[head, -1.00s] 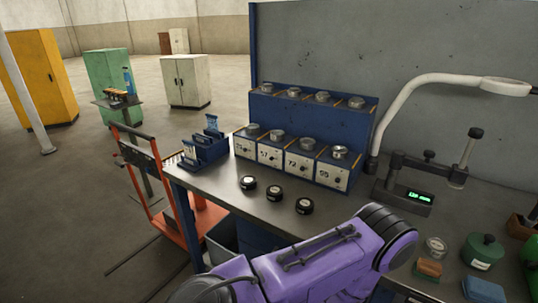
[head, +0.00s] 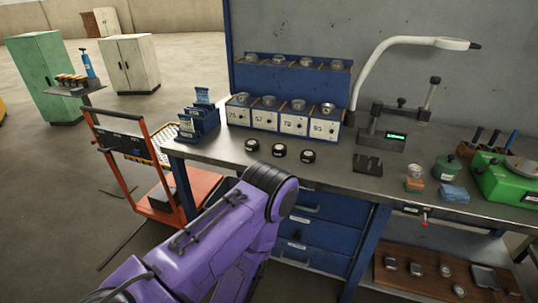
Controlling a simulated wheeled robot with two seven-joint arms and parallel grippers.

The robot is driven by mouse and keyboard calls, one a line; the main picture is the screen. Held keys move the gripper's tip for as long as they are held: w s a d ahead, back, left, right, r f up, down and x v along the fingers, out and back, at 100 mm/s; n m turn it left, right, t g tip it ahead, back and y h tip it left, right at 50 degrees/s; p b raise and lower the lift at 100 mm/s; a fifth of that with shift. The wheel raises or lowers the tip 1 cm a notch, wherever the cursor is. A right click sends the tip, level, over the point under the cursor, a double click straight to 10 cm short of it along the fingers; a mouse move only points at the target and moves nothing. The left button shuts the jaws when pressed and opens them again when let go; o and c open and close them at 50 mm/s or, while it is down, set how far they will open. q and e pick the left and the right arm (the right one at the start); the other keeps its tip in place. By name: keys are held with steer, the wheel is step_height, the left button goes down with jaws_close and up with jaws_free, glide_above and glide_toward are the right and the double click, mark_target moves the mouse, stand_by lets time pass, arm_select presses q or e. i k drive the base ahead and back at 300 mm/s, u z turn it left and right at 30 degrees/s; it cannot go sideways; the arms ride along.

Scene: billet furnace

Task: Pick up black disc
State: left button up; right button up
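Three small black discs with pale tops lie in a row on the front part of the grey workbench (head: 215,152). They are the left disc (head: 252,145), the middle disc (head: 279,150) and the right disc (head: 308,156). One of my purple arms comes in from the bottom left, and its rounded dark joint is just in front of and below the discs. No fingers show on it. Neither of my grippers is in view.
Behind the discs stands a blue rack (head: 290,75) with numbered boxes. A blue card holder (head: 198,122) is at the bench's left end. An orange cart (head: 180,190) stands left.

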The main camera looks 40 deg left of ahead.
mark_target(307, 156)
steer(key=u, duration=1.15)
steer(key=i, duration=0.2)
